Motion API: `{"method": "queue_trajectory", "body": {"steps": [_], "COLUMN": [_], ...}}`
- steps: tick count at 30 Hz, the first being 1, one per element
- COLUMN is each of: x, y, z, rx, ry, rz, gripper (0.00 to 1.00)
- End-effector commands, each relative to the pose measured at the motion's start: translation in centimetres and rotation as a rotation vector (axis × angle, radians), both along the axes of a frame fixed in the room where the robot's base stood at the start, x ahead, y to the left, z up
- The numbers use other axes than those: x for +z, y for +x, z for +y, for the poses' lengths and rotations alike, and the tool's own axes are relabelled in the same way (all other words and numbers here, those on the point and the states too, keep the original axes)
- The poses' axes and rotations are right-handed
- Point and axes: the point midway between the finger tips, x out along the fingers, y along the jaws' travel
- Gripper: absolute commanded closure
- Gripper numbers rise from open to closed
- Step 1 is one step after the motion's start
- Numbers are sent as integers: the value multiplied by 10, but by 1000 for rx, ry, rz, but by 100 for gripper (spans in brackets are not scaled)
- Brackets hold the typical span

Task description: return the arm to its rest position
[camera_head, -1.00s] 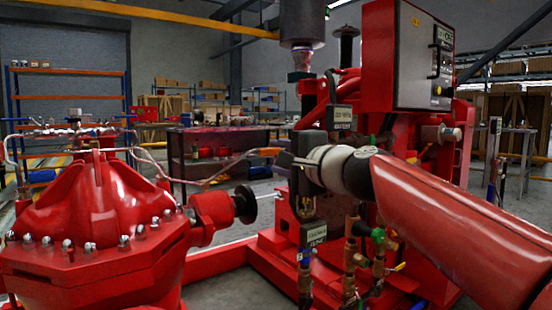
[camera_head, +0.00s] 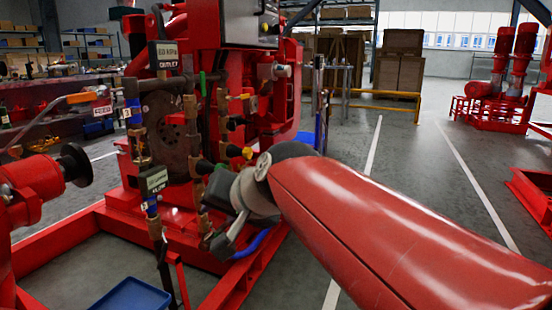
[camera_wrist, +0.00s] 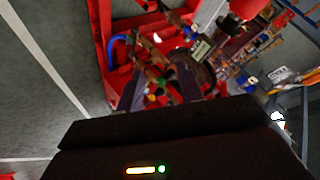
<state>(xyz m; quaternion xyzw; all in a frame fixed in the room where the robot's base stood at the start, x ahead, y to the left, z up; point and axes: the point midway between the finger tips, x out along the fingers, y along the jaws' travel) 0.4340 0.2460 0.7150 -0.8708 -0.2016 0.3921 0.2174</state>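My red arm (camera_head: 370,225) reaches from the lower right to the middle of the head view. My gripper (camera_head: 225,242) is at its end, pointing down and left, in front of the pumpset's red base frame and valve pipes. In the wrist view my gripper (camera_wrist: 163,88) shows two dark fingers spread apart with pipework visible between them. It appears open and empty. Whether its tips touch anything behind is hard to tell.
The pumpset's brass valves and pipes (camera_head: 200,135) stand close left of my gripper. A red pump body with a black wheel (camera_head: 75,163) is at far left. A blue tray (camera_head: 132,296) lies on the floor. Open grey floor (camera_head: 430,190) extends right, toward red pumps (camera_head: 510,70).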

Motion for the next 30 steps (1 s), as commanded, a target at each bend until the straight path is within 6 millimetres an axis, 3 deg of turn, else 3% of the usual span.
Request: {"method": "queue_trajectory", "body": {"steps": [1, 6, 12, 18, 20, 30], "x": [-18, -77, -131, -179, -151, -70], "y": [-12, -58, -111, -163, -159, -158], "z": [-33, -130, -201, -249, -248, -247], "rx": [-28, -90, -121, -127, -124, -124], "ry": [-81, -318, -484, -594, -595, -591], "rz": [3, 57, 143, 231, 227, 227], "gripper": [63, 63, 63, 63, 63, 63]}}
